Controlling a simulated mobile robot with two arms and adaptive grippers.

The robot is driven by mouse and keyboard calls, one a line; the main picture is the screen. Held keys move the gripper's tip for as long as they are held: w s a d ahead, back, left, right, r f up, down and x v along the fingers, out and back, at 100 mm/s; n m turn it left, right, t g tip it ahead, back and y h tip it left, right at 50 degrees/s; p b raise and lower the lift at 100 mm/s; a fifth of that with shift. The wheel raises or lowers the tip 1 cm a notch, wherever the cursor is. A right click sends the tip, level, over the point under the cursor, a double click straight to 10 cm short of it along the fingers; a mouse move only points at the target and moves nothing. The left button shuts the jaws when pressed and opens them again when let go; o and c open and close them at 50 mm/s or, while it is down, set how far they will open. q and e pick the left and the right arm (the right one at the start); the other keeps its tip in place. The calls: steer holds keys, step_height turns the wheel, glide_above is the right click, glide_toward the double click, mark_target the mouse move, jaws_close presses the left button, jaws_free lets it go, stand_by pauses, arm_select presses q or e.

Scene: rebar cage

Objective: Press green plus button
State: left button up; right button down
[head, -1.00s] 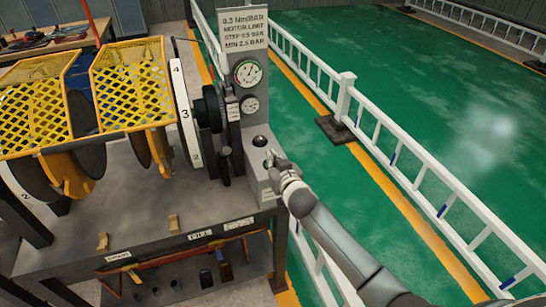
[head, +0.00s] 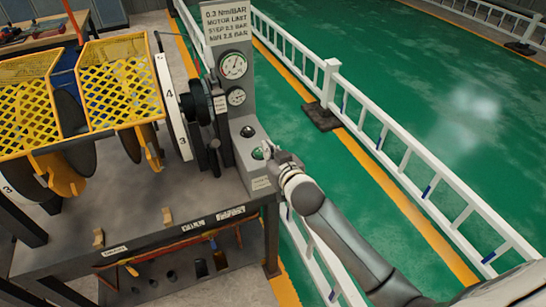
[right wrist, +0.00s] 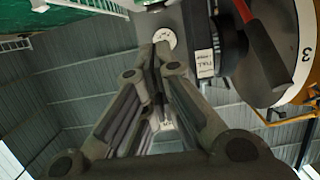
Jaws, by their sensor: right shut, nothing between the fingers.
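The green button (head: 258,153) is on the sloped front of the grey control box (head: 225,100), below a black round button (head: 247,131). In the head view my right gripper (head: 270,152) is shut and empty, its tips just right of the green button; contact cannot be told. In the right wrist view the closed fingertips (right wrist: 163,52) point at a white round face (right wrist: 165,38) with small marks. The plus sign is too small to read in the head view. My left gripper is not in view.
A white railing (head: 400,150) runs along the right.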

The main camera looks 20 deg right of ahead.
steer(key=shift+v, duration=1.4)
steer(key=s+d+f+g, duration=0.15)
steer(key=s+f, duration=0.35)
steer(key=f, duration=0.7)
steer(key=s+f+n+g, duration=0.1)
steer(key=s+f+g, duration=0.3)
steer(key=f, duration=0.8)
steer(key=s+d+f+g, duration=0.15)
steer(key=s+f, duration=0.35)
steer(key=f, duration=0.6)
steer(key=s+f+g, duration=0.2)
steer(key=s+f, duration=0.4)
steer(key=s, duration=0.6)
steer(key=s+f+g, duration=0.2)
steer(key=s+f, duration=0.5)
steer(key=s, duration=0.6)
steer(key=s+f+n+g, duration=0.1)
steer(key=s+f+g, duration=0.2)
steer(key=s, duration=0.9)
step_height(320, 180, down, 4)
steer(key=shift+s+a+r+h, duration=0.1)
steer(key=shift+s+a+h, duration=0.1)
steer(key=shift+a+h, duration=0.1)
